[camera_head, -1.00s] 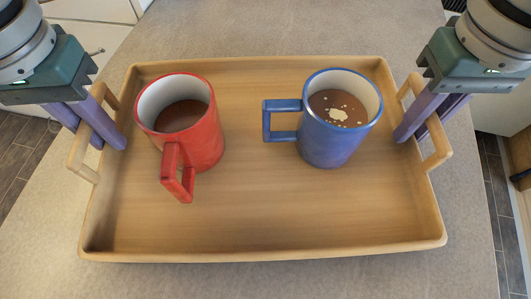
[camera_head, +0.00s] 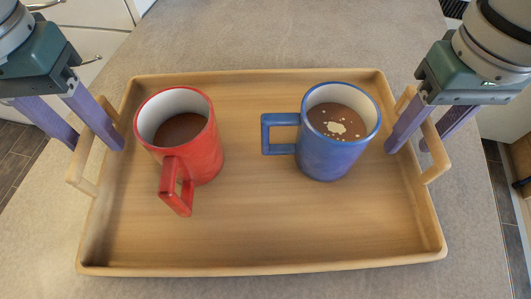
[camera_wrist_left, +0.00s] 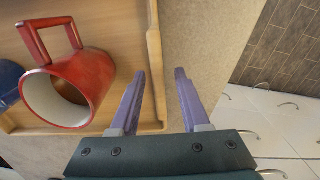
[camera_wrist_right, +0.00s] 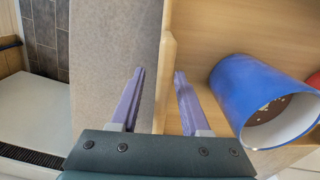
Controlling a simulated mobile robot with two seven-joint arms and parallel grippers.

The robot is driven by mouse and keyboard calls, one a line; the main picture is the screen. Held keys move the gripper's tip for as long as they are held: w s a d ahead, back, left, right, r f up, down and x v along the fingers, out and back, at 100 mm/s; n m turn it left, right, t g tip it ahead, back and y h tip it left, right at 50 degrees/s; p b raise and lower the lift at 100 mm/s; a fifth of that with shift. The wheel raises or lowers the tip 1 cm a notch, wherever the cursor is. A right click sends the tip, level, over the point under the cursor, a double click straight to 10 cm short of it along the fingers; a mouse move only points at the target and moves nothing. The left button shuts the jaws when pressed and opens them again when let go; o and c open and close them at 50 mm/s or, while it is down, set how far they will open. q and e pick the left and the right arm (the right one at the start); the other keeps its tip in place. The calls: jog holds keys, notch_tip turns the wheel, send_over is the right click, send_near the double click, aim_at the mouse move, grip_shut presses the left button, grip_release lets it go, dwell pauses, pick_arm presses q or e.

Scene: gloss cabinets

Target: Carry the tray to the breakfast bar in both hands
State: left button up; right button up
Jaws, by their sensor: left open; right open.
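The wooden tray (camera_head: 250,245) rests on the grey countertop, with a raised rim and a loop handle at each end. A red mug (camera_head: 200,155) and a blue mug (camera_head: 325,160), both holding brown drink, stand upright on it. My left gripper (camera_head: 96,146) is open, its fingers on either side of the left handle (camera_head: 80,162). My right gripper (camera_head: 410,148) is open, its fingers about the right handle (camera_head: 436,160). The wrist views show both pairs of fingers (camera_wrist_left: 160,75) (camera_wrist_right: 158,75) apart along the tray rim; the handles are hardly visible there.
The countertop (camera_head: 270,35) is clear behind the tray. White cabinets with bar handles (camera_head: 88,28) stand beyond its left edge, over a dark tiled floor (camera_head: 18,155). More dark floor shows past the right edge.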

pick_arm(q)
notch_tip(320, 180, up, 9)
jog(key=shift+r, duration=0.1)
jog(key=shift+a+r, duration=0.1)
jog(key=shift+r, duration=0.05)
pick_arm(e)
jog(key=shift+r, duration=0.3)
notch_tip(320, 180, up, 11)
jog(key=shift+r, duration=0.2)
